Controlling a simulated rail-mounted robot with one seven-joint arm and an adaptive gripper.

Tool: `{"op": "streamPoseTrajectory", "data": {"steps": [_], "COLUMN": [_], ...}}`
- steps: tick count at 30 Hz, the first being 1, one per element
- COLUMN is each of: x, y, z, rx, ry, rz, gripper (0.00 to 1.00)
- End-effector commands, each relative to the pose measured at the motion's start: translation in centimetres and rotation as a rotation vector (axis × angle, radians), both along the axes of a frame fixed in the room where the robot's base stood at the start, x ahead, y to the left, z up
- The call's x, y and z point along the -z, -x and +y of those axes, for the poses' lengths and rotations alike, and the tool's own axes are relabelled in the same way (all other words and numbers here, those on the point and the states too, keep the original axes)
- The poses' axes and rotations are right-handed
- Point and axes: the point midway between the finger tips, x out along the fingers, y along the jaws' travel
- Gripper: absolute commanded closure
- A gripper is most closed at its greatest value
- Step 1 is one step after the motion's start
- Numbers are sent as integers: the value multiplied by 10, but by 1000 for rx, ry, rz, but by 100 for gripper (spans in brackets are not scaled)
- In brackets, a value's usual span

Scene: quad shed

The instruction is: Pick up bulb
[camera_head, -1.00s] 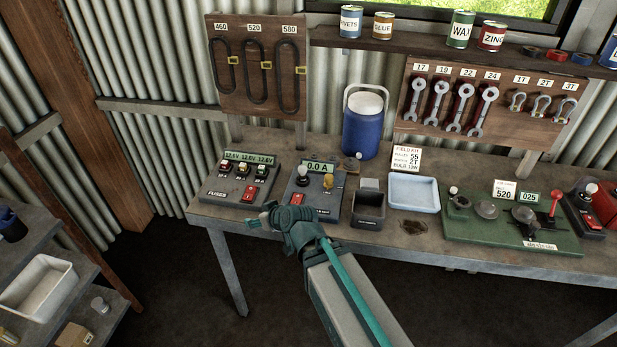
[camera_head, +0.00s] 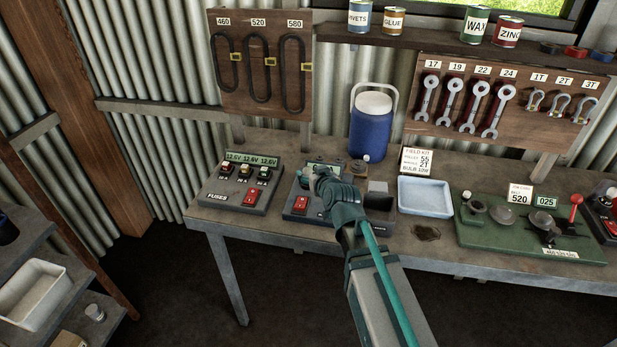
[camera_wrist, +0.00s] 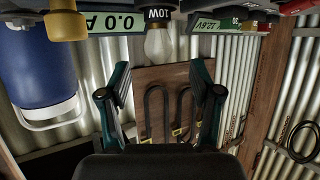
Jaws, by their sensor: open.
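A clear bulb marked 10W (camera_wrist: 158,42) shows in the wrist view, which is upside down. It sits in the tester box (camera_head: 289,216) with the 0.0 A display (camera_wrist: 112,22). My gripper (camera_wrist: 160,85) is open, with one finger on either side of the picture and the bulb lying ahead between their lines. Nothing is held. In the head view my gripper (camera_head: 318,175) is over the tester box and mostly hides the bulb and the display.
A fuse box (camera_head: 235,200) stands left of the tester. A dark open bin (camera_head: 379,212), a blue cooler (camera_head: 370,130), a pale blue tray (camera_head: 425,197) and a green test board (camera_head: 520,235) stand to the right. Belts hang on a board (camera_head: 270,95) behind.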

Motion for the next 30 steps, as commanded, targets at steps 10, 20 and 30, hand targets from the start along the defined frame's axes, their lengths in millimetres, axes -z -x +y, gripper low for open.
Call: {"op": "streamPoseTrajectory", "data": {"steps": [10,20,30], "x": [9,24,24], "y": [-23,-47,-46], "z": [9,19,18], "rx": [-1,0,0], "ry": [0,0,0], "rz": [2,0,0], "gripper": [36,36,64]}}
